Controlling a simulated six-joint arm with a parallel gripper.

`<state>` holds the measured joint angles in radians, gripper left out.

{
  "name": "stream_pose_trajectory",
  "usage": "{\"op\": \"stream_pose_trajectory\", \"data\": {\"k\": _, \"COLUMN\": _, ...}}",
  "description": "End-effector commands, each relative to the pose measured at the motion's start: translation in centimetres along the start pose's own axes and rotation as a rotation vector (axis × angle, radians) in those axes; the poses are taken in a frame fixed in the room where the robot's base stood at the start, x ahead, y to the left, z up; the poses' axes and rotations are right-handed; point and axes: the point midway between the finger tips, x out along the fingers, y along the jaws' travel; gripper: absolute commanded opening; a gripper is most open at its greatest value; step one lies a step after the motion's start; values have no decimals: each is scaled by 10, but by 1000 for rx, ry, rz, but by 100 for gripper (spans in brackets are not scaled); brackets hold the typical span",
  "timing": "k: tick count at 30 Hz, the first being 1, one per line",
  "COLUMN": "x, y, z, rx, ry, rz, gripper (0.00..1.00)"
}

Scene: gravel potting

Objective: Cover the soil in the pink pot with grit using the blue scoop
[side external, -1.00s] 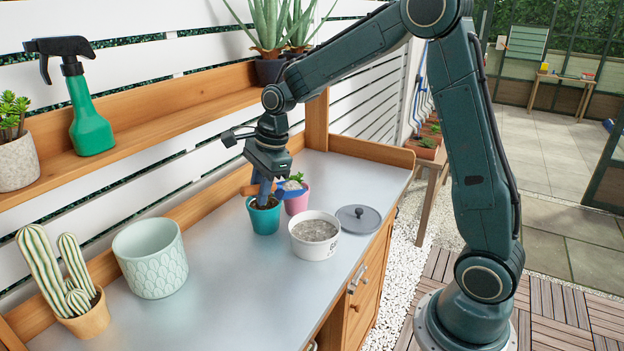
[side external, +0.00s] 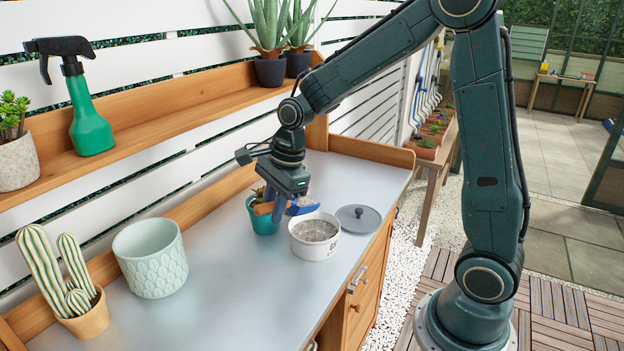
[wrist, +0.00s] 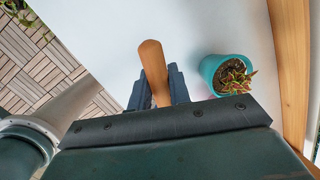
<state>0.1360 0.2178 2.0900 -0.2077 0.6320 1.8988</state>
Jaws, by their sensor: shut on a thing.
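My gripper (side external: 279,208) is shut on the wooden handle of the blue scoop (side external: 303,209). The handle (wrist: 153,68) shows between the fingers in the wrist view. The blue scoop head is just above the back rim of the white tub of grey grit (side external: 315,232); whether it carries grit cannot be seen. The pink pot is almost wholly hidden behind my gripper and the scoop, so its soil cannot be seen.
A teal pot with a small reddish plant (side external: 262,219) stands close left of my gripper, also in the wrist view (wrist: 207,72). A grey lid (side external: 358,217) lies right of the tub. A pale green pot (side external: 150,260) and a cactus (side external: 78,300) stand at left. The front bench is clear.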

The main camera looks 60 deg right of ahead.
Motion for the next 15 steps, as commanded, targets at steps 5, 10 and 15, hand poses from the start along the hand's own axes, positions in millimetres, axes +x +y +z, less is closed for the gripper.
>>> {"op": "stream_pose_trajectory", "data": {"k": 5, "x": 4, "y": 0, "z": -1, "rx": 0, "ry": 0, "rz": 0, "gripper": 0}}
{"op": "stream_pose_trajectory", "data": {"k": 10, "x": 7, "y": 1, "z": -2, "rx": 0, "ry": 0, "rz": 0, "gripper": 0}}
{"op": "stream_pose_trajectory", "data": {"k": 15, "x": 11, "y": 2, "z": -2, "rx": 0, "ry": 0, "rz": -1, "gripper": 0}}
